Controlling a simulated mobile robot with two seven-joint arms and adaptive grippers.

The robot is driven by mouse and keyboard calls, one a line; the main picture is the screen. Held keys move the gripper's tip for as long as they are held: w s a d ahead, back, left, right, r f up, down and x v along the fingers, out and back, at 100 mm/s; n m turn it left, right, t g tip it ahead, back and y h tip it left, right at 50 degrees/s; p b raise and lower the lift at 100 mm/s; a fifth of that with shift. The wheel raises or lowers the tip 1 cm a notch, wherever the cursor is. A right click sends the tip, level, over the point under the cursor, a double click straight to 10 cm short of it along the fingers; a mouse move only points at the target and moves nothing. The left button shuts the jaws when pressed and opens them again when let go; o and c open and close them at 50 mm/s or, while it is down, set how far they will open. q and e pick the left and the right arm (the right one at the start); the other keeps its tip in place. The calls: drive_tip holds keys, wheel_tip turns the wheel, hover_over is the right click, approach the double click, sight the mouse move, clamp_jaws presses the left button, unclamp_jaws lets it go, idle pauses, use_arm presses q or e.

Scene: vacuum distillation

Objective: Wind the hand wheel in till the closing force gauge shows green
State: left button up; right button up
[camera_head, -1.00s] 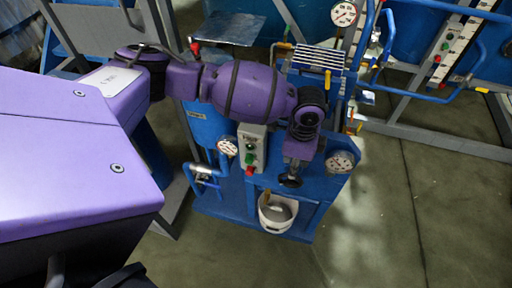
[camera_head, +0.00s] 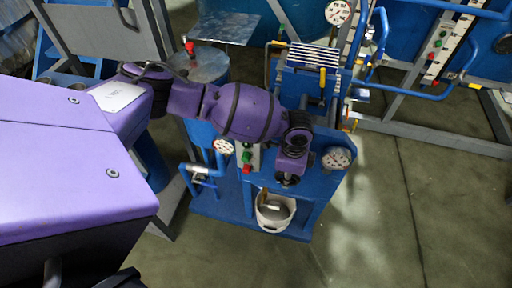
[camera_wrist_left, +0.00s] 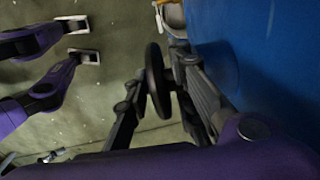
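The black hand wheel (camera_wrist_left: 154,80) shows nearly edge-on in the left wrist view, in front of the blue machine. My left gripper (camera_wrist_left: 160,90) has one finger on each side of it. The fingers stand apart, and I cannot tell whether either one touches the rim. In the head view, my purple left arm reaches down over the front of the machine and hides most of the wheel (camera_head: 288,180). A round white gauge (camera_head: 337,158) is on the machine's right and another (camera_head: 222,146) on its left. Their readings are too small to tell. My right gripper is out of view.
A control box with green and red buttons (camera_head: 247,160) sits just left of my gripper. A white bucket (camera_head: 274,211) stands in the opening below. Blue pipes (camera_head: 197,172) stick out at the machine's left. The floor (camera_head: 390,220) at right is clear.

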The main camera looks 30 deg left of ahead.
use_arm(q)
clamp_jaws()
drive_tip(key=shift+r, duration=0.1)
drive_tip(key=shift+d, duration=0.1)
drive_tip(key=shift+d+y, duration=0.1)
drive_tip(key=shift+y, duration=0.2)
drive_tip(key=shift+w+y+p, duration=0.1)
drive_tip(key=shift+y+p, duration=0.3)
drive_tip(key=shift+y, duration=0.1)
drive_tip(key=shift+o, duration=1.9)
unclamp_jaws()
